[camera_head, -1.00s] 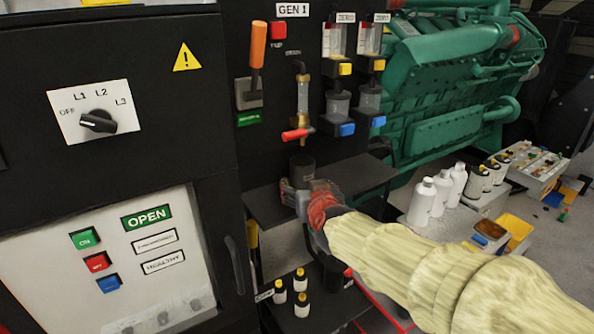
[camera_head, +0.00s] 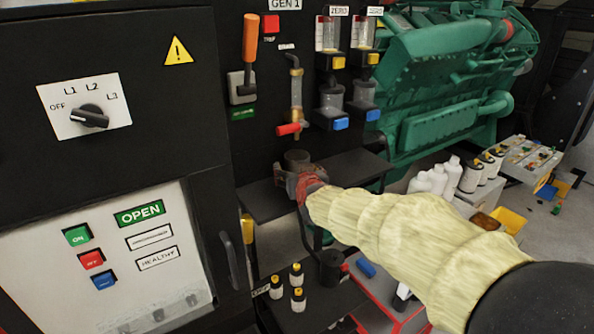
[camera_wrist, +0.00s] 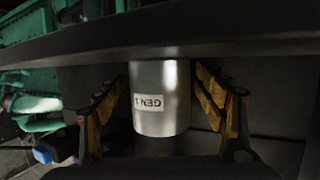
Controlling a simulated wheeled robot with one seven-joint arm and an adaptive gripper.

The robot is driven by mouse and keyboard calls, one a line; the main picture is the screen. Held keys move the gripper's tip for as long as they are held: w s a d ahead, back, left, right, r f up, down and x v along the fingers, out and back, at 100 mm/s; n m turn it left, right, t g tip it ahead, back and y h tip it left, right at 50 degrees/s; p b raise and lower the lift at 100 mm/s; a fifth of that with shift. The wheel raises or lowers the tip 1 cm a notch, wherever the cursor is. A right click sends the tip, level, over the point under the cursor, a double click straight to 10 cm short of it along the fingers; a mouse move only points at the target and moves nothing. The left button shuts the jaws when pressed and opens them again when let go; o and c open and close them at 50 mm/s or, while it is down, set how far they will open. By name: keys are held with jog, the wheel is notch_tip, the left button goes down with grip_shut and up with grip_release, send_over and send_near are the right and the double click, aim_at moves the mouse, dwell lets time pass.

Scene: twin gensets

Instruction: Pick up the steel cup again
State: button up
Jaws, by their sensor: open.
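The steel cup (camera_wrist: 161,97) is a plain cylinder with a white GEN 1 label, which appears upside down in the wrist view. It stands between the yellow-padded fingers of my open gripper (camera_wrist: 160,105), with a gap visible on both sides. In the head view the cup (camera_head: 297,157) is on the upper black shelf below the sight glass, partly hidden by my gripper (camera_head: 296,180). I cannot tell from that view whether the fingers touch it.
The upper shelf (camera_head: 350,167) extends right of the cup. Below are several small yellow-capped bottles (camera_head: 298,299) and a dark cup (camera_head: 333,268). A red-handled tap (camera_head: 289,129) hangs above the cup. White bottles (camera_head: 453,176) stand to the right.

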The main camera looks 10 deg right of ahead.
jog(key=shift+c, duration=0.9)
jog(key=c, duration=1.1)
jog(key=shift+c, duration=0.8)
